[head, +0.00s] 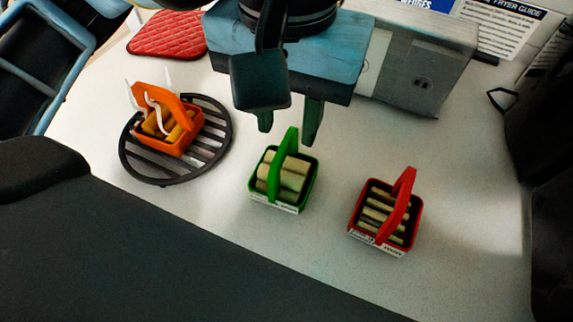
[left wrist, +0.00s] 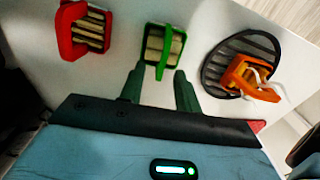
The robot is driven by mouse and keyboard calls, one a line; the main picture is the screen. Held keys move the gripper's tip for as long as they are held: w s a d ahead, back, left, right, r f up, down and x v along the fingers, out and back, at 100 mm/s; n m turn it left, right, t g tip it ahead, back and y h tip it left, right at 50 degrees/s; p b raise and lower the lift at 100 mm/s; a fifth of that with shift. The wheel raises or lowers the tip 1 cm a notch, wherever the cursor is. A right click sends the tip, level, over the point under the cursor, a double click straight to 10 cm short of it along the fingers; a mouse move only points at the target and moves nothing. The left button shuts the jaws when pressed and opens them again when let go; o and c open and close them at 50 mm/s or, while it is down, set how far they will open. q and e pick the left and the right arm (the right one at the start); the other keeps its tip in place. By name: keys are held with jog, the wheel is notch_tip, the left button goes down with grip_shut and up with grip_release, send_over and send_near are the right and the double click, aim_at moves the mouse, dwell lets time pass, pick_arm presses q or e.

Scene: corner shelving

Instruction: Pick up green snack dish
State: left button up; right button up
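The green snack dish (head: 259,191) stands upright on the light counter, with a tall green handle and several pale rolls inside. It also shows in the left wrist view (left wrist: 148,68), at the top middle. My left gripper (head: 288,132) is open and empty, just behind the dish in the head view. In the left wrist view its two dark green fingers (left wrist: 159,68) point at the dish, and the top of the handle shows in the gap between the fingertips. The fingers are not closed on the handle. My right gripper is not in view.
A red dish (head: 405,190) with rolls stands right of the green one. An orange dish (head: 178,142) sits on a round black rack (head: 217,122) to the left. A red quilted pad (head: 167,35) and a grey metal box (head: 412,75) lie behind. Bare counter separates the dishes.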

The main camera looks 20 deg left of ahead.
aim_at(284, 145)
pick_arm(q)
jog(key=shift+w+a+f, duration=0.1)
jog(key=shift+a+f, duration=0.05)
jog(key=shift+f, duration=1.7)
jog(key=shift+a+f, duration=0.1)
jog(key=shift+f, duration=1.7)
grip_shut()
jog(key=shift+r, duration=0.1)
